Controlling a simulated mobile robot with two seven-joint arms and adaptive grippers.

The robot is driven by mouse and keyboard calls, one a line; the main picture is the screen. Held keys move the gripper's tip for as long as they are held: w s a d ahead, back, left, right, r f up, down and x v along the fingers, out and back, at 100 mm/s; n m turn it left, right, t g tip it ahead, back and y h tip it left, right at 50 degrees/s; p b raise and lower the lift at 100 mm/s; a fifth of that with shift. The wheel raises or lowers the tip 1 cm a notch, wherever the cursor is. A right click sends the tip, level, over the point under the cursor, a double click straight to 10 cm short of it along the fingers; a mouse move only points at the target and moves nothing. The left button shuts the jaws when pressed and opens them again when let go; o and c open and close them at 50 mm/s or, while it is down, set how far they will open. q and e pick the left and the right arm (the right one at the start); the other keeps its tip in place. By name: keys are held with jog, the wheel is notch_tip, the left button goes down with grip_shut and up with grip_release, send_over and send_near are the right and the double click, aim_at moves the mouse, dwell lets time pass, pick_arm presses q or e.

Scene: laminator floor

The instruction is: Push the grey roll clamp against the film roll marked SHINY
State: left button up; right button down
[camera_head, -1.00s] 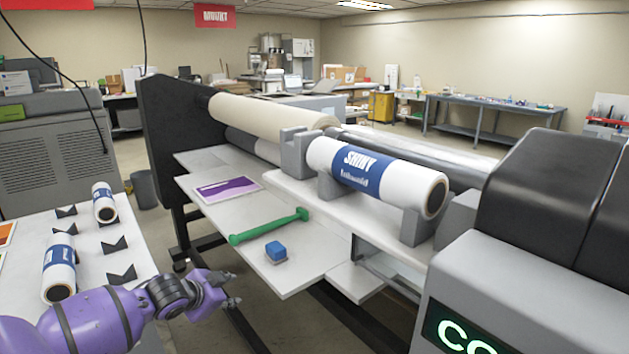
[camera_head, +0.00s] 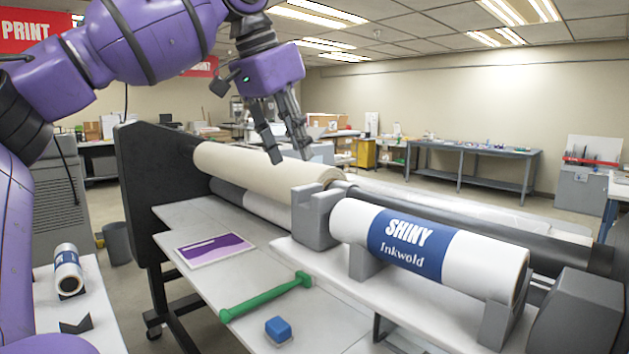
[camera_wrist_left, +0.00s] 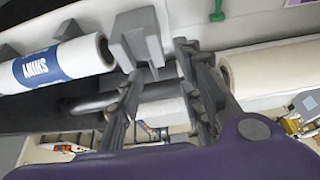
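The film roll marked SHINY (camera_head: 430,248) is white with a blue label and lies on grey cradles on the laminator's shelf. The grey roll clamp (camera_head: 315,218) stands by its left end; I cannot tell whether they touch. My left gripper (camera_head: 290,158) is open and empty, above and behind the clamp in the head view. In the left wrist view, the clamp (camera_wrist_left: 138,38) is just beyond the spread fingers (camera_wrist_left: 160,65), and the SHINY roll (camera_wrist_left: 55,62) lies to its left. My right gripper is in neither view.
A cream roll (camera_head: 262,168) lies behind the clamp. A green-handled tool (camera_head: 265,297), a blue block (camera_head: 278,328) and a purple print (camera_head: 215,249) lie on the front table. A grey block (camera_head: 575,315) stands beyond the SHINY roll's right end.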

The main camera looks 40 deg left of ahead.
aim_at(309, 186)
pick_arm(q)
jog(key=shift+s+f, duration=0.15)
jog(key=shift+f, duration=0.25)
jog(key=x, duration=0.7)
jog(key=shift+d, duration=0.3)
jog(key=c, duration=0.8)
grip_shut()
jog(key=shift+d+r, duration=0.1)
